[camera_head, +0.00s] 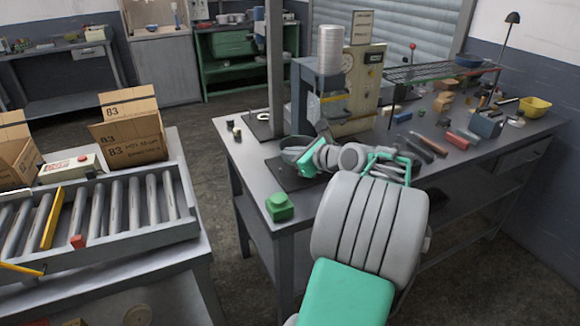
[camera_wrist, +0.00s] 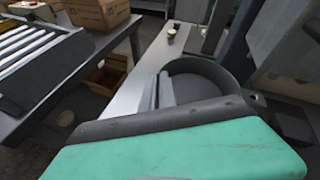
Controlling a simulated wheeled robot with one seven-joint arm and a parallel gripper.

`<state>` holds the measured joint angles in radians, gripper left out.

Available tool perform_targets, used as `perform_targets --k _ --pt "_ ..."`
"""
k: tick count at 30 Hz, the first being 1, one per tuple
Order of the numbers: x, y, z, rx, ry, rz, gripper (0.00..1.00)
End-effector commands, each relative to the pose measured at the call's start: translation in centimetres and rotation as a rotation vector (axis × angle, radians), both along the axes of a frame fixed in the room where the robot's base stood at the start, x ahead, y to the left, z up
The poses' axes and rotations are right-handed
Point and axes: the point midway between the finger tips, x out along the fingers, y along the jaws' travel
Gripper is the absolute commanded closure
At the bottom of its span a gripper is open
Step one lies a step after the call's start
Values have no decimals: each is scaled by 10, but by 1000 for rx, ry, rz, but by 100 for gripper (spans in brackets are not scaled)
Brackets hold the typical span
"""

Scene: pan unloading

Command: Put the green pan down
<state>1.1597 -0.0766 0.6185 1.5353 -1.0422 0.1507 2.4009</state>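A round, dark grey pan (camera_head: 292,149) shows at the left end of the workbench, by the machine; its colour hardly reads as green. In the wrist view the pan (camera_wrist: 208,82) is a wide bowl with a dark rim, and it looks empty. My gripper (camera_head: 310,150) is at the pan's near side. In the wrist view my gripper's two grey fingers (camera_wrist: 162,90) are close together at the pan's left edge. The handle and any grip on it are hidden. I cannot tell whether the pan touches the surface below.
A dark flat plate (camera_head: 288,178) lies beneath the pan on the workbench (camera_head: 245,160). A green block (camera_head: 280,206) sits at the front corner. A machine with a metal cylinder (camera_head: 331,50) stands behind. A roller conveyor (camera_head: 120,215) and cardboard boxes (camera_head: 130,130) are left, across a floor gap.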

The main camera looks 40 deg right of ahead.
Motion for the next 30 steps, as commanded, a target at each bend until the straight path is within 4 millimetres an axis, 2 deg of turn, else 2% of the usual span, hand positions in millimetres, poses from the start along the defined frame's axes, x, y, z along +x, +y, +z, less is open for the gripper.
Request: perform_targets --k 6,11,17,18,25,30 --pt "14 -11 -21 -2 -1 0 100" --pt "14 -11 -48 -1 -2 -2 100" --pt "14 -11 -50 -2 -2 -2 100" --pt "13 -11 -51 0 0 -2 94" --pt "13 -11 -51 -1 -1 -2 76" --pt "13 -11 -51 -1 -1 -2 76"
